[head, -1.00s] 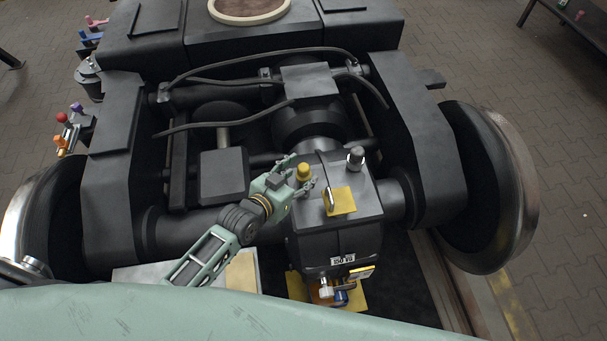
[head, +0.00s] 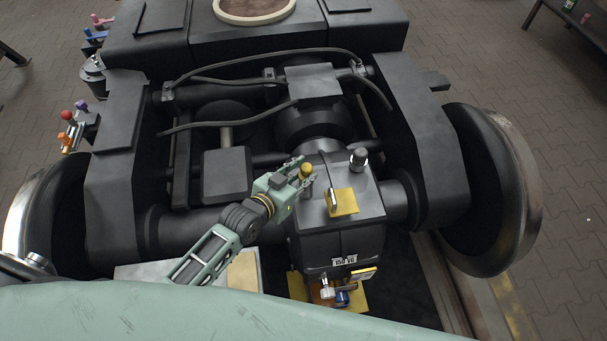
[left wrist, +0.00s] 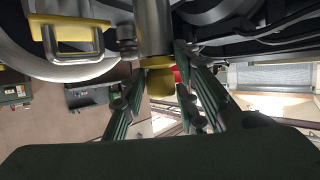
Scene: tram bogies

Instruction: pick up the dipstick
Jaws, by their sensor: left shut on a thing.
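The dipstick shows as a yellow knob (head: 306,171) on top of the dark gearbox (head: 335,235), at its left rear corner. My left gripper (head: 304,178) reaches in from the left, and its fingers are shut on the knob. In the left wrist view the yellow knob (left wrist: 161,82) sits between the two green fingers, below a metal neck (left wrist: 154,28). Any rod below the knob is hidden, and I cannot tell whether the dipstick is raised. My right gripper is not in view.
A dark grey-capped fitting (head: 358,158) and a yellow plate with a metal handle (head: 343,202) stand close right of the knob. Hoses (head: 230,120) cross behind. Large wheels (head: 490,190) flank the frame. Coloured-handled tools (head: 72,128) hang at the left.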

